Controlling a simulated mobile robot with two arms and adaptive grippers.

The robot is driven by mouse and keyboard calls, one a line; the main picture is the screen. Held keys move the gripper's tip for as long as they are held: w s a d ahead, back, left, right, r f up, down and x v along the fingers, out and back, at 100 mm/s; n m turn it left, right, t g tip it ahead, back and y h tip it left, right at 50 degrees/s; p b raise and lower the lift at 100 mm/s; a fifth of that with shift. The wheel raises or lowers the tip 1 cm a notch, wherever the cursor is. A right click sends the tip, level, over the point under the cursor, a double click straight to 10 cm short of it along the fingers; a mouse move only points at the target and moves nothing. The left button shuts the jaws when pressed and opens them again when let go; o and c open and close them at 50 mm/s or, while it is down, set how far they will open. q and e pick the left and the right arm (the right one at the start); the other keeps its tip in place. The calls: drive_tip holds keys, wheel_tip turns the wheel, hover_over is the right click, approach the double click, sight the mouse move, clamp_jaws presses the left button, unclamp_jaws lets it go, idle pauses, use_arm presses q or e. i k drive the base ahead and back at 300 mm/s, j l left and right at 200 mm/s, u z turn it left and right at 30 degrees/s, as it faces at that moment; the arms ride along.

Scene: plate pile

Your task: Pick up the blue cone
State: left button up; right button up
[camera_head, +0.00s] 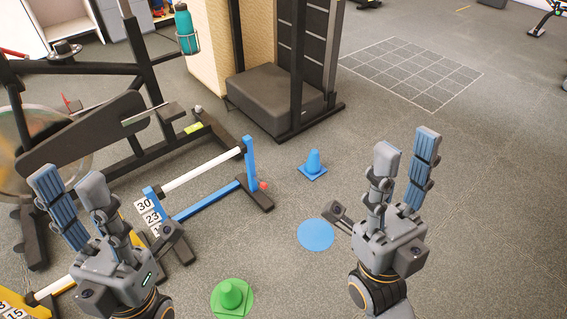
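A small blue cone (314,163) with a square base stands upright on the grey floor, right of the blue hurdle and beyond a flat blue disc (315,235). My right gripper (406,150) is to the right of the cone and nearer to me. Its fingers point up and stand apart, with nothing between them. My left gripper (68,184) is at the lower left, far from the cone. Its fingers also point up and stand apart, with nothing visible between them. Neither gripper touches the cone.
A blue and white hurdle (208,199) with number cards stands left of the cone. A green cone (230,295) stands on a green disc near the front. Exercise equipment (75,69) fills the left, and a black rack (297,70) stands behind. The floor on the right is clear.

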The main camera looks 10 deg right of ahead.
sight(313, 169)
drive_tip(key=i+l+u, duration=0.6)
drive_tip(key=l, duration=0.15)
drive_tip(key=l+u, duration=0.3)
drive_tip(key=i+l, duration=0.1)
drive_tip(key=l, duration=0.25)
drive_tip(key=i+l, duration=0.15)
drive_tip(key=l, duration=0.15)
drive_tip(key=i+l, duration=0.1)
drive_tip(key=l, duration=0.25)
drive_tip(key=i+l, duration=0.1)
drive_tip(key=l, duration=0.25)
drive_tip(key=i+l+u, duration=0.1)
drive_tip(key=l, duration=0.25)
